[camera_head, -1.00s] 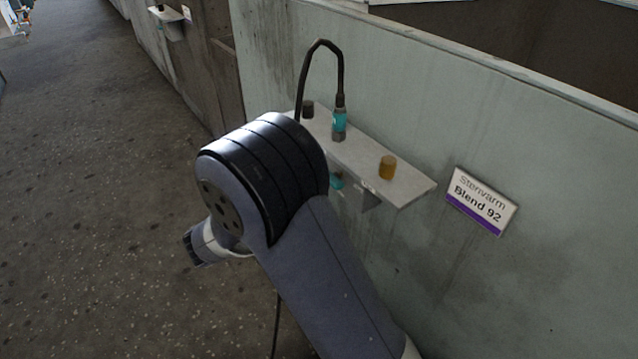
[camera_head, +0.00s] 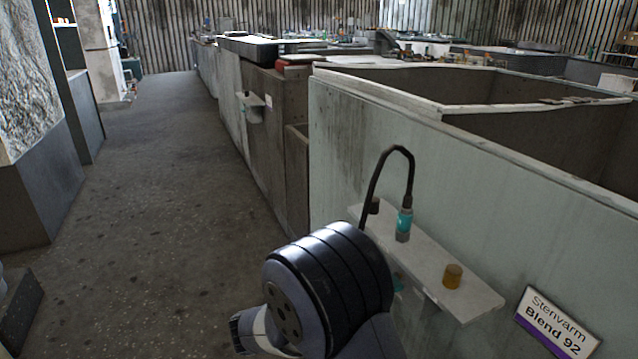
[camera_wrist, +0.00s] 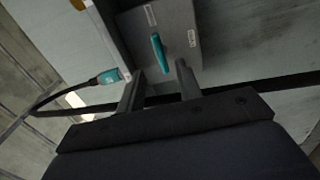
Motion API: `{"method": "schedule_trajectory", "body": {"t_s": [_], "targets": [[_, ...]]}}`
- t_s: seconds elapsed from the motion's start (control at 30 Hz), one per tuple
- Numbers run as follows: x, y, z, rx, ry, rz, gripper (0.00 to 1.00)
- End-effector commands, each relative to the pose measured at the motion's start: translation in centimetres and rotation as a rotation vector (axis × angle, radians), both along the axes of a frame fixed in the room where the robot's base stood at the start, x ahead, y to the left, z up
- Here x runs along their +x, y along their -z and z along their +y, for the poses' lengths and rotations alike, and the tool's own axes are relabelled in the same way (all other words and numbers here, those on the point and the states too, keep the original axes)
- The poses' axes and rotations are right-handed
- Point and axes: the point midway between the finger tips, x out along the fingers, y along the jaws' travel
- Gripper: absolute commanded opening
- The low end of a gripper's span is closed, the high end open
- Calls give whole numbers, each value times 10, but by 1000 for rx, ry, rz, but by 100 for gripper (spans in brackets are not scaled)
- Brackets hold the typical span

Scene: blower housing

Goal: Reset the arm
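My gripper (camera_wrist: 160,76) shows in the wrist view with its two dark fingers apart and nothing visible between them. Beyond the fingertips is a grey box with small labels (camera_wrist: 180,25) and a teal lever (camera_wrist: 158,53) on its face. I cannot tell how far the fingertips are from the box. In the head view my bent arm (camera_head: 330,285) stands in front of the pale wall, left of the small shelf. The gripper fingers are hidden there.
The wall shelf (camera_head: 470,299) carries a teal connector (camera_head: 404,224) on a looped black cable and an amber cap (camera_head: 453,276). A sign reading "Stenvarm Blend 92" (camera_head: 555,325) hangs at right. The floor aisle (camera_head: 165,170) at left is mostly clear.

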Motion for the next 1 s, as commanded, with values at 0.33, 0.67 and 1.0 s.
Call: {"method": "schedule_trajectory", "body": {"t_s": [0.33, 0.67, 1.0], "targets": [[23, 2, -58, 0, 4, -1, 34], [29, -1, -70, -5, 0, 12, 34], [28, 0, -67, -4, 0, 9, 34]]}}
